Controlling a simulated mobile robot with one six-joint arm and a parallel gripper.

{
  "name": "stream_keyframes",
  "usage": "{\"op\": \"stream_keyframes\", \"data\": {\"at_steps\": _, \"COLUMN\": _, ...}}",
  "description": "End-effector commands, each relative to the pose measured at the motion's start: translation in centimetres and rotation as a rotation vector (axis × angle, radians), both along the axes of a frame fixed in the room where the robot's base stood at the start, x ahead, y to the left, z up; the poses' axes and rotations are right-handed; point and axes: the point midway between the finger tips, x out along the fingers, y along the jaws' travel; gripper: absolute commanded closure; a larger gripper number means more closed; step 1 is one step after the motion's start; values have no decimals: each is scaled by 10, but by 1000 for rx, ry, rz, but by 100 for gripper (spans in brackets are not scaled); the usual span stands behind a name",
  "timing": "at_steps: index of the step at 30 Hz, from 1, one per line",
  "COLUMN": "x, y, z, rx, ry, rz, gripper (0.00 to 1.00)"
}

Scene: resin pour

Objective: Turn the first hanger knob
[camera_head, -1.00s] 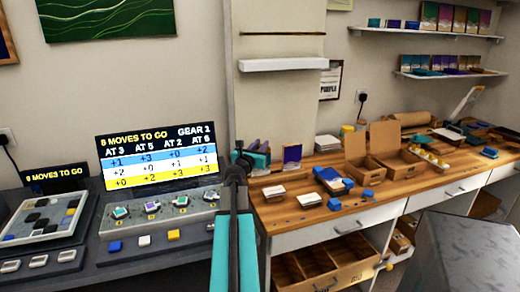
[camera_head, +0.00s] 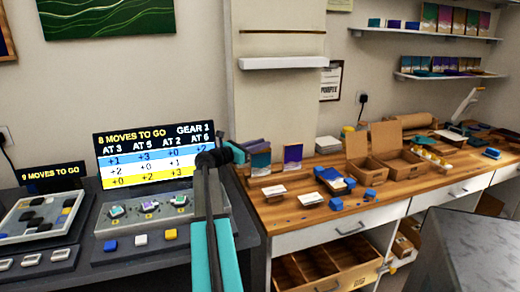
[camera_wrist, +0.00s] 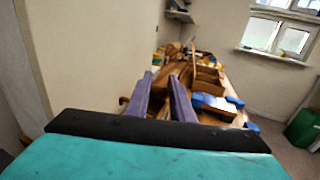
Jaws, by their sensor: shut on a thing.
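The grey console (camera_head: 150,240) at left carries a row of round knobs. The leftmost knob (camera_head: 117,211) has a teal and white top; the second (camera_head: 149,206) and third (camera_head: 180,200) stand to its right. My arm hides the right end of the row. No label shows which is the hanger knob. My gripper (camera_head: 256,147) is right of the console, raised and pointing right, apart from the knobs. In the wrist view its two purple fingers (camera_wrist: 162,98) point over the workbench. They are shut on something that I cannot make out.
A screen (camera_head: 155,155) behind the knobs shows a number table and "MOVES TO GO". Coloured buttons (camera_head: 141,239) line the console's front. A puzzle tray (camera_head: 40,215) is at left. The wooden bench (camera_head: 330,217) at right holds cards, blue blocks and open boxes (camera_head: 370,161).

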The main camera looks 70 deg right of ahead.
Motion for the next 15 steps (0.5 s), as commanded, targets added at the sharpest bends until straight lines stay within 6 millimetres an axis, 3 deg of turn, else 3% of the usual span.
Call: {"op": "stream_keyframes", "data": {"at_steps": 15, "x": -1, "y": 0, "z": 0, "rx": 0, "ry": 1, "rz": -107, "gripper": 100}}
